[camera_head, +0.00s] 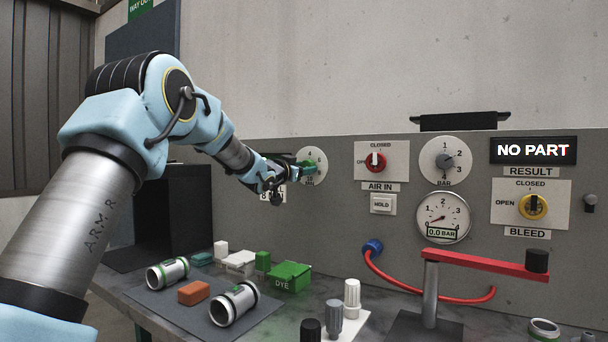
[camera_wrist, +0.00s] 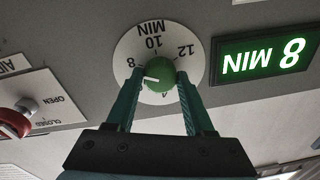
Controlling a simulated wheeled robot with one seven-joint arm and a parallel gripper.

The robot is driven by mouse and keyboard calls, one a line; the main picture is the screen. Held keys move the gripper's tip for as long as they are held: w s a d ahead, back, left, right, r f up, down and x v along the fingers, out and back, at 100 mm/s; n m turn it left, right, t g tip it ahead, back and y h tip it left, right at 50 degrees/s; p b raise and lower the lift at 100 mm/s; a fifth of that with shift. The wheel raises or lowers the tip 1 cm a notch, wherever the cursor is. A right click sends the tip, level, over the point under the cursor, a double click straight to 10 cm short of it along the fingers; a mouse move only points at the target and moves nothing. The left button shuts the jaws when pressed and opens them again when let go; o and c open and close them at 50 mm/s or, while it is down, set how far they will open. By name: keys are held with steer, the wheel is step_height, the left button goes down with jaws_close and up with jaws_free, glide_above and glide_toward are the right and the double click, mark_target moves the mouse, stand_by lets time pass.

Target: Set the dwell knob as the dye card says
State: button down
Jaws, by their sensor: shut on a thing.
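The green dwell knob (camera_wrist: 161,75) sits on a round white dial (camera_wrist: 137,48), also seen in the head view (camera_head: 318,157). In the wrist view, which is upside down, the dial reads 8, 10, 12 and MIN. The knob's white pointer mark lies on the side facing the 8. The lit display (camera_wrist: 262,62) beside it reads 8 MIN. My gripper (camera_wrist: 160,88) is shut on the knob, one teal finger on each side; in the head view it reaches the panel (camera_head: 300,168). I see no readable dye card.
A green DYE box (camera_head: 290,271), metal pipe parts (camera_head: 233,304) and an orange block (camera_head: 193,292) lie on the bench below. The air-in knob (camera_head: 376,162), gauge (camera_head: 443,215) and bleed knob (camera_head: 533,206) are right of the dial. A red lever (camera_head: 485,263) juts out front right.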

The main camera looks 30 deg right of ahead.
steer(key=shift+m, duration=0.4)
steer(key=shift+c, duration=1.4)
jaws_free()
steer(key=b+v, duration=0.2)
steer(key=v, duration=0.8)
steer(key=shift+s+a+b, duration=0.2)
steer(key=shift+a+b, duration=0.15)
steer(key=shift+b, duration=0.05)
